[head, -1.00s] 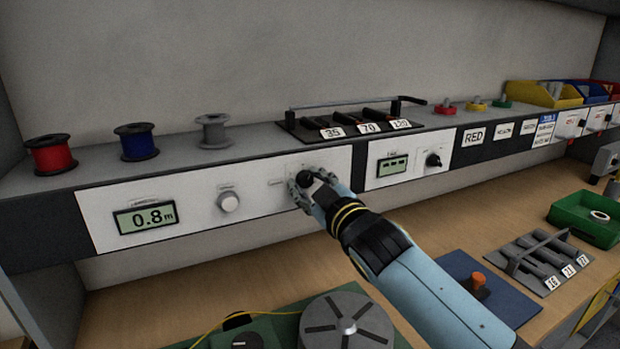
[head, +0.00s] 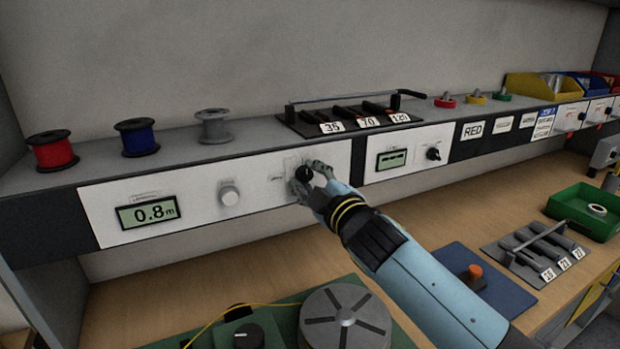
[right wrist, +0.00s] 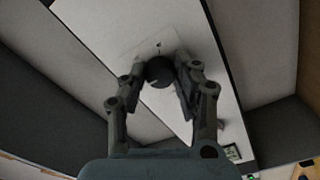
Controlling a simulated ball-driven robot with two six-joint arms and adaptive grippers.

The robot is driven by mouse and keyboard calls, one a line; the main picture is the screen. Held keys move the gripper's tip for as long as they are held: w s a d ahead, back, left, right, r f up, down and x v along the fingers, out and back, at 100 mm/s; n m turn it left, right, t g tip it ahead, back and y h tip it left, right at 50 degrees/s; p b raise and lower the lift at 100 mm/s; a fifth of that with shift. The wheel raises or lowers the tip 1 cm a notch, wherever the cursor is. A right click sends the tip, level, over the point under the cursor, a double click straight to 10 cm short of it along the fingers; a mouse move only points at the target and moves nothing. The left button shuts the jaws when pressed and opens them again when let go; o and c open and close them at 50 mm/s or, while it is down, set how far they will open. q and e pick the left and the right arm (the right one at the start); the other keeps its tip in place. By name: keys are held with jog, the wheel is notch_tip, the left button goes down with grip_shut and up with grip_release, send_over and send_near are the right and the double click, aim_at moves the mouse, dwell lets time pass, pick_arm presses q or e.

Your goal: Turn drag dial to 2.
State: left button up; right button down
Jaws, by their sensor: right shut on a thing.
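The drag dial, a black knob (head: 304,174), sits on the white panel of the shelf front. It also shows in the right wrist view as a dark round knob (right wrist: 159,71) with a small mark on the panel above it. My right gripper (head: 308,176) is at the panel with its fingers around the knob, shut on it. In the right wrist view the fingers (right wrist: 160,80) stand on both sides of the knob. The dial's scale numbers are too small or hidden to read. My left gripper is not in view.
Left of the dial are a light grey knob (head: 229,195) and a display (head: 148,212) reading 0.8 m. Right of it are a small display (head: 392,159) and another black knob (head: 433,154). Below are a round grey disc (head: 345,318) and a blue mat (head: 485,285).

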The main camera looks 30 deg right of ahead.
jog(key=shift+f, duration=0.1)
jog(key=c, duration=1)
grip_release()
jog(key=shift+s, duration=0.1)
jog(key=s, duration=1.2)
jog(key=shift+a, duration=0.4)
